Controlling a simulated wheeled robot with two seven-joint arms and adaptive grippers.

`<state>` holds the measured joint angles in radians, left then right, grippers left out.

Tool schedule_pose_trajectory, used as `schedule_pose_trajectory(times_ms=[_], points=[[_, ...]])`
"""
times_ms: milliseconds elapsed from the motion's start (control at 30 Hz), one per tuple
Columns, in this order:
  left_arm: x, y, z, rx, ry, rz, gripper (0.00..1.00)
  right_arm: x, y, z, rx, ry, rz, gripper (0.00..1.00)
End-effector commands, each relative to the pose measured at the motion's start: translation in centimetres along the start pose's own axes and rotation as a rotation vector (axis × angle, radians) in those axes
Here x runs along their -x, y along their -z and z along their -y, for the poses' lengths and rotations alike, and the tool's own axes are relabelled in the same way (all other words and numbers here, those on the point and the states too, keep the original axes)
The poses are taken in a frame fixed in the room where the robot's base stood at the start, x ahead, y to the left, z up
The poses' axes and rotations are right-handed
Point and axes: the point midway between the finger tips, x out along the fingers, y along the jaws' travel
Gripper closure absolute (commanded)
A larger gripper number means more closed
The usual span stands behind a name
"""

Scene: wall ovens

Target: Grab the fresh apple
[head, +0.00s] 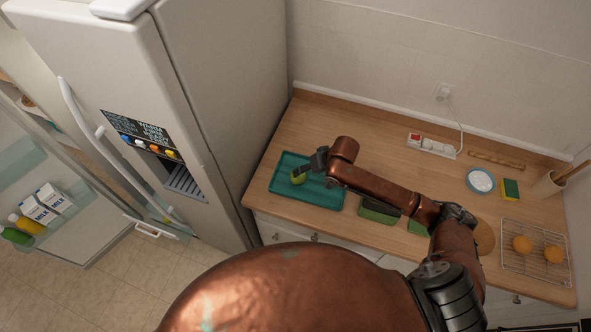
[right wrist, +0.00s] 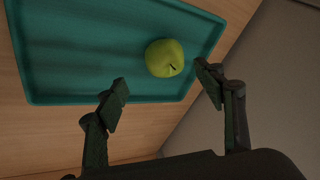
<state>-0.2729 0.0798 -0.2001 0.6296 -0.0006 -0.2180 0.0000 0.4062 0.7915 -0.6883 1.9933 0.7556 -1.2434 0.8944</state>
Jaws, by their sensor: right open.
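A green apple (right wrist: 164,58) lies on a teal tray (right wrist: 60,98) in the right wrist view, near the tray's corner. In the head view the apple (head: 298,177) shows on the left part of the tray (head: 322,199), partly hidden by my right gripper (head: 309,172). In the right wrist view my right gripper (right wrist: 162,85) is open and empty. Its two fingers are spread wide, and the apple lies just beyond and between them, apart from both. My left gripper is not in view.
The tray is on a wooden counter (head: 289,132) beside a white fridge (head: 222,75). Further right are a power strip (head: 432,145), a green container (head: 378,211), a bowl (head: 480,180), a sponge (head: 511,189) and a wire rack (head: 536,272) with two orange fruits. The counter behind the tray is clear.

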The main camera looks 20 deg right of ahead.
Motion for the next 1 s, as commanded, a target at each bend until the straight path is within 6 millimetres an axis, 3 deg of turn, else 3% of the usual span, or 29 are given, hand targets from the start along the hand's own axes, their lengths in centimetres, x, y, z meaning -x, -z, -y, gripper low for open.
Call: schedule_pose_trajectory(times_ms=[200,367,533,767,867,1000], points=[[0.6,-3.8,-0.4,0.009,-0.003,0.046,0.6,-2.2,-0.2,0.1,-0.002,-0.001,0.001,0.37],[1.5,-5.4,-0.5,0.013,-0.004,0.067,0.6,-4.3,-0.6,0.7,-0.002,-0.001,0.002,0.37],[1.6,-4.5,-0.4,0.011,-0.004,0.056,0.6,-6.5,-0.7,0.7,-0.001,-0.002,0.001,0.37],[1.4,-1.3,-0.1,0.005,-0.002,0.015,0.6,-7.1,-0.7,0.8,0.003,-0.001,0.0,0.37],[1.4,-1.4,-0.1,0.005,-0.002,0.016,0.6,-7.1,-0.7,0.8,0.003,-0.001,0.0,0.39],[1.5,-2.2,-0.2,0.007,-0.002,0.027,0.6,-7.1,-0.7,0.8,0.002,-0.001,0.0,0.48]])
